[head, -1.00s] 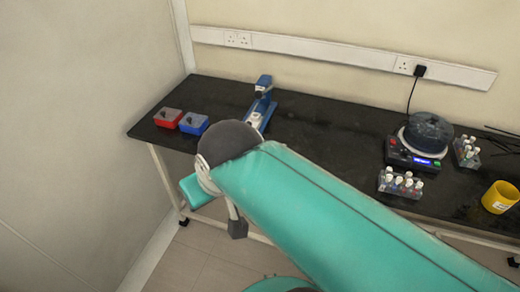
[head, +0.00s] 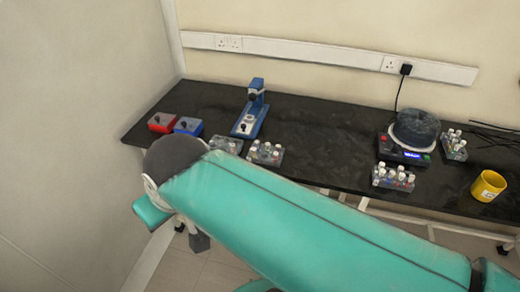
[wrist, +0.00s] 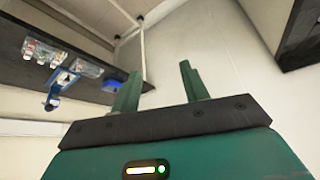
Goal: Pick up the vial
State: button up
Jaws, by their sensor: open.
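Small capped vials stand in clear racks on the black bench; which one is the task's vial I cannot tell. In the head view one rack of vials (head: 265,153) is just beyond my arm, another (head: 393,178) is in front of the round device, and a third (head: 454,146) is right of it. My gripper (wrist: 159,72) is open and empty in the wrist view, its two green fingers apart, away from the bench. Racks (wrist: 42,52) show small at upper left there. In the head view my arm hides part of the bench front.
A blue stand device (head: 250,115), a red box (head: 161,122) and a blue box (head: 188,126) are on the bench's left. A round-topped device (head: 415,130) and a yellow mug (head: 488,186) are at right. The bench middle is clear. A wall closes the left side.

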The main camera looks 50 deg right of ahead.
jog(key=w+d+r+n+g+h, duration=0.1)
jog(key=w+d+r+n+g, duration=0.1)
jog(key=w+d, duration=0.8)
jog(key=n+y, duration=0.4)
jog(key=n, duration=0.1)
send_over(268, 144)
jog(key=s+d, duration=0.3)
jog(key=s, duration=0.2)
notch_tip(268, 144, down, 16)
jog(key=shift+h, duration=0.3)
jog(key=x, duration=0.8)
jog(key=w+x, duration=0.1)
jog(key=x, duration=0.4)
jog(key=shift+r, duration=0.2)
grip_shut()
